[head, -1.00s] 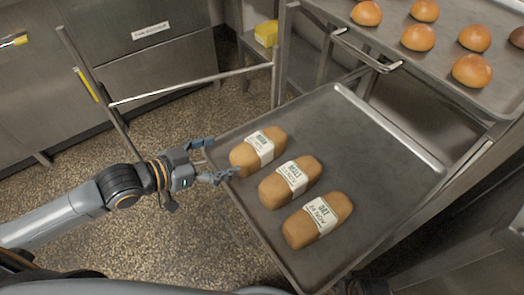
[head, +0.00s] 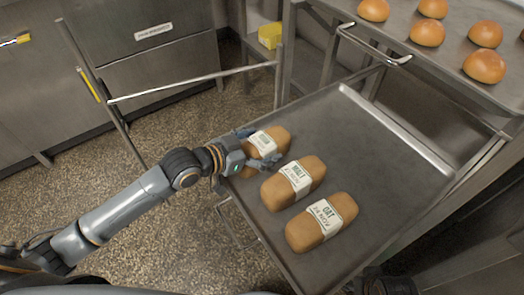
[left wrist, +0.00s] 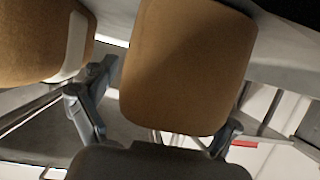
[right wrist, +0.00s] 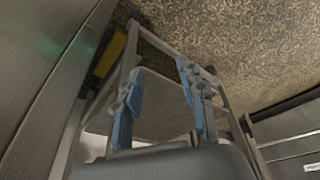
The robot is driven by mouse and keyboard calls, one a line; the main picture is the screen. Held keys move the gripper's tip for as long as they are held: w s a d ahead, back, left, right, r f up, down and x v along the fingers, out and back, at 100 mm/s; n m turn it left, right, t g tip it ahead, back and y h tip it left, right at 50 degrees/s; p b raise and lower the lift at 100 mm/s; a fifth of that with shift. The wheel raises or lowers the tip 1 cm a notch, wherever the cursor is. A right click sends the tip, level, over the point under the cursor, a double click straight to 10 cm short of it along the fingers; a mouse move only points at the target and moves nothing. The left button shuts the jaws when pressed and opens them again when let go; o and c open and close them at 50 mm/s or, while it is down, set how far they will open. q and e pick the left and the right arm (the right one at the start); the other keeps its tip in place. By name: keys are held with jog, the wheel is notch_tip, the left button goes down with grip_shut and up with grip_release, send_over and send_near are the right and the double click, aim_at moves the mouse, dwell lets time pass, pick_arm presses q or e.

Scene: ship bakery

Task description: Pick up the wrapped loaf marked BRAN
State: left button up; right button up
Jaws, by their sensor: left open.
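Three wrapped loaves lie in a row on the grey tray (head: 385,190). The far loaf (head: 279,138) has a white band with small green lettering that I cannot read surely; the others read MALT and OAT, so it looks like the BRAN one. My left gripper (head: 256,149) is open at its near end, one finger on each side. In the left wrist view this loaf (left wrist: 185,65) sits between the spread fingers (left wrist: 160,115); contact is not clear. My right gripper (right wrist: 160,100) is open and empty, apart from the loaves.
The MALT loaf (head: 293,184) lies close beside the left gripper's nearer finger. The OAT loaf (head: 321,222) is beyond it, towards the front. The tray's right part is bare. A rack tray with several buns (head: 427,33) stands above at the upper right.

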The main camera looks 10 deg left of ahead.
pick_arm(q)
jog(key=c, duration=1.4)
jog(key=shift+r, duration=0.15)
